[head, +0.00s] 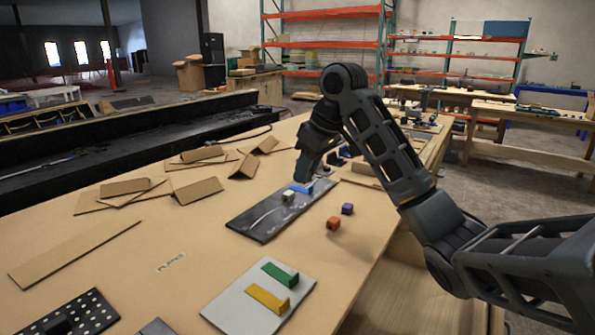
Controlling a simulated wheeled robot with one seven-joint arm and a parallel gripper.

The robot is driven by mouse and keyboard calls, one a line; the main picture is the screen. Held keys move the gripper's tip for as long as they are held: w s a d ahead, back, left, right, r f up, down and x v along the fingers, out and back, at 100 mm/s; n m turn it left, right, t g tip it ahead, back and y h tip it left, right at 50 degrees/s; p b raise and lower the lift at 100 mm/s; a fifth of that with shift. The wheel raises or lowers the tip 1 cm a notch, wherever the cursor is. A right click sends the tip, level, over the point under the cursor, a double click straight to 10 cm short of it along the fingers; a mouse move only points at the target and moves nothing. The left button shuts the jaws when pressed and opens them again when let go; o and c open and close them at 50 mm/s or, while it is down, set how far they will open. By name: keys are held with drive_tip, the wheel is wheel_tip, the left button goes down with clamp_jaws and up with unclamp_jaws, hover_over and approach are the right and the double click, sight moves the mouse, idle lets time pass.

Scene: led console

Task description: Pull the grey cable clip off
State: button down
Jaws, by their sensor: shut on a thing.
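The grey cable clip (288,196) is a small light-grey block on a dark board (262,233). A thin pale cable (265,215) curves over the board toward the clip. My gripper (293,188) reaches down from the upper right and is shut on the clip. The fingertips are small here, and the arm's end hides part of the board's far side. A blue piece (303,188) shows right beside the clip, under the arm's end. I cannot tell whether the clip touches the board.
A light plate (235,307) with green (280,274) and yellow (268,299) bars lies in front. Cardboard pieces (198,190) lie left. A perforated black plate (85,315) is front left.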

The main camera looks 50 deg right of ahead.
drive_tip(key=shift+r+p, duration=1.9)
drive_tip(key=shift+p, duration=0.2)
